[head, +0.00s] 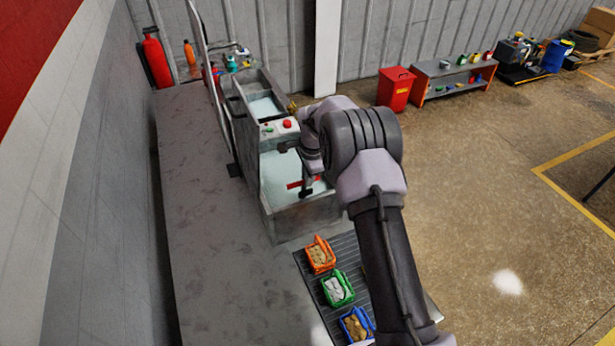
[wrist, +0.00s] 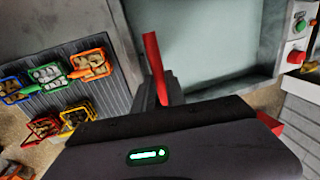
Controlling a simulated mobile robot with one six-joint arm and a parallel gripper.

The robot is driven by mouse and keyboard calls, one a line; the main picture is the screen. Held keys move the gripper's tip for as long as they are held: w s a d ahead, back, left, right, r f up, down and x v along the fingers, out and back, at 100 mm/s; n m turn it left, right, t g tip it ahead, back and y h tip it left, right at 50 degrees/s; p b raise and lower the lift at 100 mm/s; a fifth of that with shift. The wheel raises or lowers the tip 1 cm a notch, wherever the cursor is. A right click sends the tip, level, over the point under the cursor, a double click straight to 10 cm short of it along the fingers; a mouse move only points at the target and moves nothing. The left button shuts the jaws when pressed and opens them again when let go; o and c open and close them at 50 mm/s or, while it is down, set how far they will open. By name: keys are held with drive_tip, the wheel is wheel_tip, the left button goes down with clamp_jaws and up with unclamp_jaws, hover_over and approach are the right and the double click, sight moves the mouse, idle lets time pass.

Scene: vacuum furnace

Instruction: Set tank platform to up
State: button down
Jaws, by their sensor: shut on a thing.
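The grey metal tank (head: 318,213) stands on the bench and has an opening with pale blue liquid (head: 274,172); the liquid also shows in the wrist view (wrist: 200,35). A red handle (head: 295,184) is at the tank's near part, beside a dark upright piece. It shows as a red bar (wrist: 153,62) in the wrist view. The platform itself cannot be made out clearly.
A control panel with a red button (head: 287,124) and green button (head: 268,129) crosses the tank. Orange (head: 319,255), green (head: 337,288) and blue (head: 356,325) baskets stand on a ribbed mat in front. A red bin (head: 395,90) is on the floor behind. The bench's left is clear.

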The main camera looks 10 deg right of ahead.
drive_tip(key=shift+r, duration=0.1)
idle(0.4)
wheel_tip(320, 180, up, 11)
drive_tip(key=p, duration=0.2)
drive_tip(key=shift+p, duration=0.3)
drive_tip(key=shift+w, duration=0.15)
drive_tip(key=c, duration=1.4)
unclamp_jaws()
drive_tip(key=shift+o, duration=0.2)
